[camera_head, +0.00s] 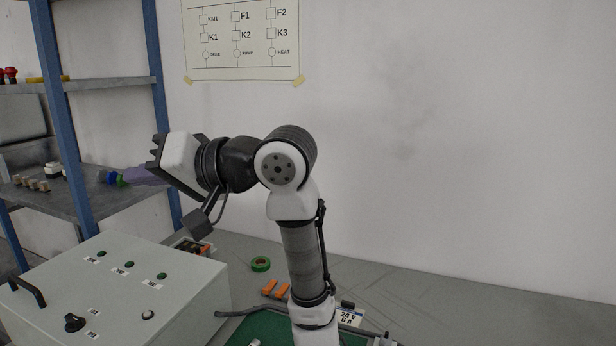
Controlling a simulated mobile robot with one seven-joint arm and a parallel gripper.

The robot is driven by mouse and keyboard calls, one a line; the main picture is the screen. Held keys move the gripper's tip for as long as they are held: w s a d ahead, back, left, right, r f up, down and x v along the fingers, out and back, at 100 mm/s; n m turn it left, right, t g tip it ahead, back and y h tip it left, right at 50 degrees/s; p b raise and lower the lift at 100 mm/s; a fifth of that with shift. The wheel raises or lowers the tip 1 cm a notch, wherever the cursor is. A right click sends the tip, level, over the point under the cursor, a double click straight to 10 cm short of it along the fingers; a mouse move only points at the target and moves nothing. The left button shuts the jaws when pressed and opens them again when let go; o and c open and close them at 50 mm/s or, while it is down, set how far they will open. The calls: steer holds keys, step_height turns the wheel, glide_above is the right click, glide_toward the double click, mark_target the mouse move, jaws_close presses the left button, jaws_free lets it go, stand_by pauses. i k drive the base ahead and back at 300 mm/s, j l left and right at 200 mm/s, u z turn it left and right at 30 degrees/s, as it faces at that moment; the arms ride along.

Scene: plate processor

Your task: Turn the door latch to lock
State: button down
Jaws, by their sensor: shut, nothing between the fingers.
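A light grey control box (190,312) stands at the lower left. On its top face, a black rotary knob (74,322) sits near the front and a black bar handle (27,291) is at the left edge. I cannot tell which of these, if either, is the door latch. My gripper (156,156) is up in the air above and behind the box, pointing left in front of the shelf. It is shut and empty, clear of the knob and handle. Its fingertips are small and hard to make out.
Green indicators (130,264) and a white button (148,315) are on the box. A blue-post shelf (70,130) with small parts stands behind it. Green tape (260,264) and orange pieces (276,288) lie on the grey bench (420,300), mostly clear at right.

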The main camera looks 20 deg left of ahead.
mark_target(74, 325)
steer(key=k, duration=1)
